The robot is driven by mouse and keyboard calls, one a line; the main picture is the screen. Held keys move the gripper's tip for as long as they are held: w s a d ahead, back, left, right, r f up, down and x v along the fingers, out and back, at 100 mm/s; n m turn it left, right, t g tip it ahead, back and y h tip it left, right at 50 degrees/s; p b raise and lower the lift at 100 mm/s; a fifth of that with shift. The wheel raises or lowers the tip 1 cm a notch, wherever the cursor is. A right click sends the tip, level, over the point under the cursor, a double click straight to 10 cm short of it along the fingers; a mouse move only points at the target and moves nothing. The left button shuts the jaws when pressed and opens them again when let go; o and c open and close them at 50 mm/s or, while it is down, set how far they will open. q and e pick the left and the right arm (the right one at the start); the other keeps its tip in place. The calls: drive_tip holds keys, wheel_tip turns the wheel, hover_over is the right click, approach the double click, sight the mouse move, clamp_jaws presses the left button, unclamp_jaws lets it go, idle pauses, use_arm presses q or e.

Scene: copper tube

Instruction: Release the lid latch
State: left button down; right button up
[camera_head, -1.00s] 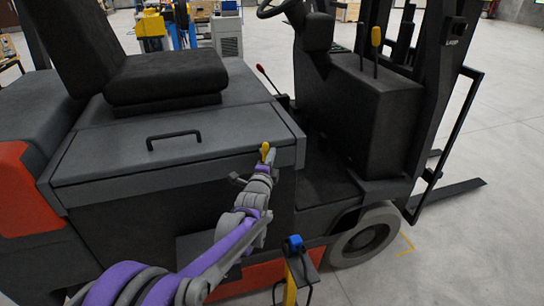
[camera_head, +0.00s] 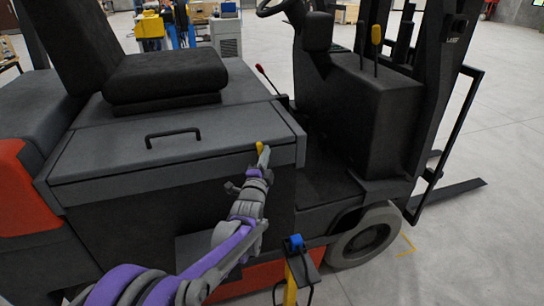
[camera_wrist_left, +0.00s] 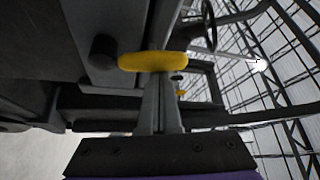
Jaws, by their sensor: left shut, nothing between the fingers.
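The yellow latch handle (camera_head: 259,146) sits at the front edge of the grey lid (camera_head: 120,166), near its right end. It also shows as a yellow bar in the left wrist view (camera_wrist_left: 152,61), across the fingertips. My left gripper (camera_head: 264,157) is right at the latch handle. In the left wrist view its shut fingers (camera_wrist_left: 160,85) point at the yellow bar, with nothing between them. I cannot tell whether they touch it. The lid lies flat and closed, with a black handle (camera_head: 173,137) on top. My right gripper is not in view.
The black seat (camera_head: 165,75) stands behind the lid. A red-knobbed lever (camera_head: 261,70) rises beyond the lid's right end. A blue-topped yellow post (camera_head: 293,262) with a cable stands at the front. Open floor lies to the right.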

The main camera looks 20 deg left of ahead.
use_arm(q)
drive_tip(key=s+a+f+n+y+b, duration=0.1)
drive_tip(key=n+y+b, duration=0.3)
drive_tip(key=n, duration=0.5)
drive_tip(key=s+a+f+n+y+b, duration=0.2)
drive_tip(key=n+y, duration=0.4)
drive_tip(key=n, duration=0.3)
wheel_tip(320, 180, down, 2)
drive_tip(key=shift+a+f+n+t+y+b, duration=0.2)
drive_tip(key=shift+a+n+t+y+b, duration=0.15)
drive_tip(key=shift+a+b, duration=0.6)
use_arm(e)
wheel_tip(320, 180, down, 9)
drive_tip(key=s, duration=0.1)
use_arm(q)
drive_tip(key=shift+s+f, duration=0.1)
